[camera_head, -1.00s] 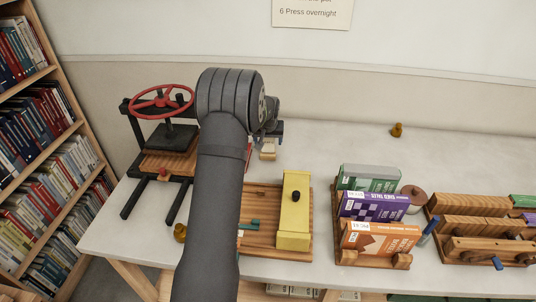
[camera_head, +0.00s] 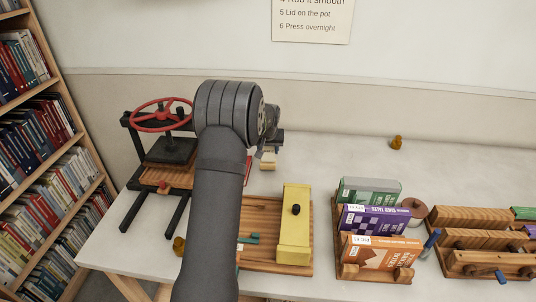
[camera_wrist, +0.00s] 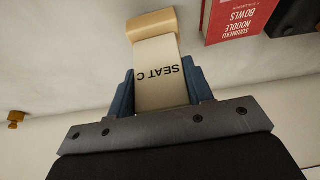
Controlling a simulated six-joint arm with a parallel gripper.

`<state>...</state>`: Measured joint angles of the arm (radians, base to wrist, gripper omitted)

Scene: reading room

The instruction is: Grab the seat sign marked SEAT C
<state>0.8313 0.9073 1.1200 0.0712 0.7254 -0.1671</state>
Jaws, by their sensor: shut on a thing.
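The seat sign (camera_wrist: 160,75) is a cream card on a pale wooden base, with SEAT C reading upside down in the wrist view. My gripper (camera_wrist: 161,88) is shut on the card, with one blue finger along each side and the base beyond the fingertips. In the head view the sign (camera_head: 267,158) shows small, just right of my dark wrist, behind the yellow block. My wrist hides most of the fingers there. I cannot tell whether the base touches the table.
A red book (camera_wrist: 236,18) lies close beside the sign. A press with a red wheel (camera_head: 161,114) stands left of my arm. A yellow block (camera_head: 294,225) on a wooden board and a rack of boxes (camera_head: 372,232) are in front. The back right table is mostly clear.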

